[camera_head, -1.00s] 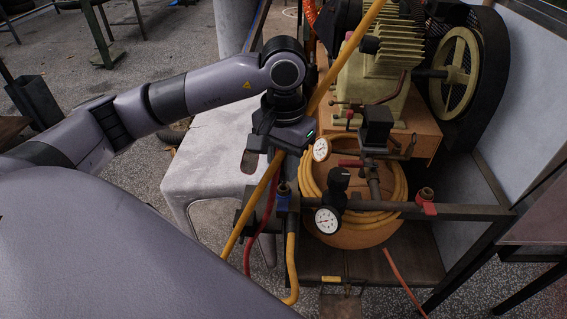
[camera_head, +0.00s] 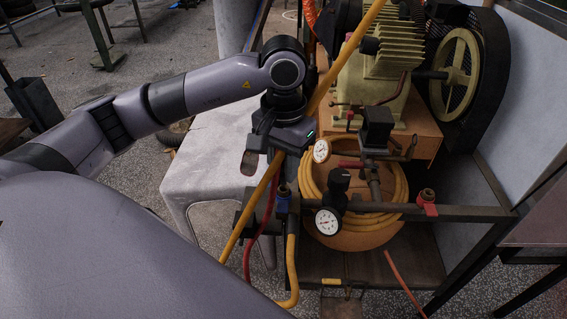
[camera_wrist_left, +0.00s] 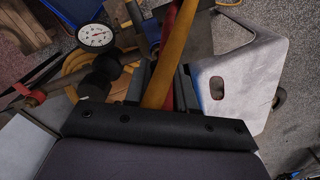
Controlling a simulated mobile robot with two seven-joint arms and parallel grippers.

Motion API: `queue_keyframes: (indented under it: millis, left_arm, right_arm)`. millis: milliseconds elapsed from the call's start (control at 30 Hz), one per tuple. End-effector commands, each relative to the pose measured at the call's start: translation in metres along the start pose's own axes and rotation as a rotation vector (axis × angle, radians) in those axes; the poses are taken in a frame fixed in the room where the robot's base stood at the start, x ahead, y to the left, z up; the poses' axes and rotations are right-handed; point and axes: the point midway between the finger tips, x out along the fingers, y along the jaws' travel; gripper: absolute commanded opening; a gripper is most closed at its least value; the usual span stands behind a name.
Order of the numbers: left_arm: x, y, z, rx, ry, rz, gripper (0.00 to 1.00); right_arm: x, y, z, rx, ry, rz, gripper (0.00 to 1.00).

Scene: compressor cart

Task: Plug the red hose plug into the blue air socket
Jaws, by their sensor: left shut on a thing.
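My left gripper (camera_head: 262,205) points down beside the left end of the cart's front rail. It is shut on the red hose plug, which is mostly hidden by the fingers and a yellow hose. The red hose (camera_head: 250,250) hangs below the gripper, and red shows between the fingers in the left wrist view (camera_wrist_left: 168,92). The blue air socket (camera_head: 283,202) is on the rail's left end, just right of the gripper. A small gap or contact between plug and socket cannot be told. My right gripper is not in view.
A yellow hose (camera_head: 235,240) crosses in front of my gripper. Two pressure gauges (camera_head: 327,221) and a red-collared fitting (camera_head: 427,203) sit along the rail (camera_head: 385,207). A coiled hose (camera_head: 390,190) lies behind it. A pale stool (camera_head: 190,180) stands to the left.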

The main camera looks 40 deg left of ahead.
Motion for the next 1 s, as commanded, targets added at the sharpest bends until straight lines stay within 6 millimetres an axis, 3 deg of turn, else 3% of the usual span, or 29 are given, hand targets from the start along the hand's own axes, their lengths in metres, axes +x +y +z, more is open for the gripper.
queue_keyframes:
  millis: [1000]
  left_arm:
    - [0.0029,-0.0001,0.0,0.0,0.0,0.0,0.0]
  right_arm:
    - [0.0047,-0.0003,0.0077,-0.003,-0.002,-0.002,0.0]
